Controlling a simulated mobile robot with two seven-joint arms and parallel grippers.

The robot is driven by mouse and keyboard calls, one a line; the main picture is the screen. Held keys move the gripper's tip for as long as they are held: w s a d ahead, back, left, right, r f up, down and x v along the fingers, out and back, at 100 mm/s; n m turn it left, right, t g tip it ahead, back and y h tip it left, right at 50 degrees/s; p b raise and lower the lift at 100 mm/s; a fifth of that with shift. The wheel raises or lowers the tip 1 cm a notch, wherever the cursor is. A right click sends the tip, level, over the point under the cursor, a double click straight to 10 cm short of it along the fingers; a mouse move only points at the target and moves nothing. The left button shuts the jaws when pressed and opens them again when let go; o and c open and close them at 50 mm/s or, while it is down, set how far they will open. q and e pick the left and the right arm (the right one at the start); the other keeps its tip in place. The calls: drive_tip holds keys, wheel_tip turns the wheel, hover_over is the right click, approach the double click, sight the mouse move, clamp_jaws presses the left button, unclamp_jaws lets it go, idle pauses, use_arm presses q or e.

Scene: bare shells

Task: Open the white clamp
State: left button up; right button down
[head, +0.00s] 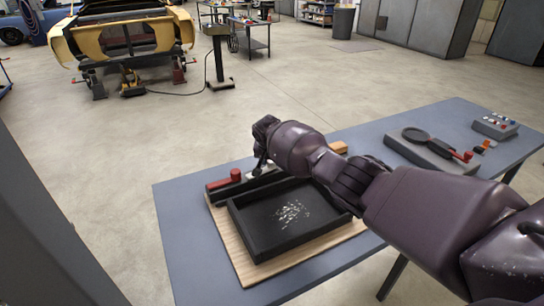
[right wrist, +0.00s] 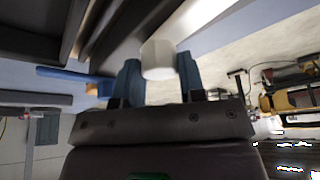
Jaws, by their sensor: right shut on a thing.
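My right gripper (head: 262,150) reaches over the far edge of the fixture on the blue-grey table. In the right wrist view its two blue fingers (right wrist: 159,72) are shut on a white cylindrical part (right wrist: 158,58), which I take for the white clamp's handle. The hand and forearm hide the white clamp in the head view. My left gripper is not in view.
The black tray holds small pale bits and sits on a wooden board (head: 240,262). An orange-yellow part (head: 339,148) shows behind my wrist. Farther right on the table (head: 190,250) are a grey fixture with a round black plate (head: 417,134) and a button box (head: 495,125).

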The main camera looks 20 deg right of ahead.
drive_tip(key=shift+m, duration=0.6)
drive_tip(key=c, duration=0.7)
unclamp_jaws()
drive_tip(key=shift+r, duration=0.1)
drive_tip(key=shift+s+a+r+p, duration=0.15)
drive_tip(key=shift+r+p, duration=0.35)
drive_tip(key=shift+r, duration=0.05)
drive_tip(key=shift+a+p+v, duration=0.2)
drive_tip(key=shift+p+v, duration=0.55)
drive_tip(key=shift+v, duration=4)
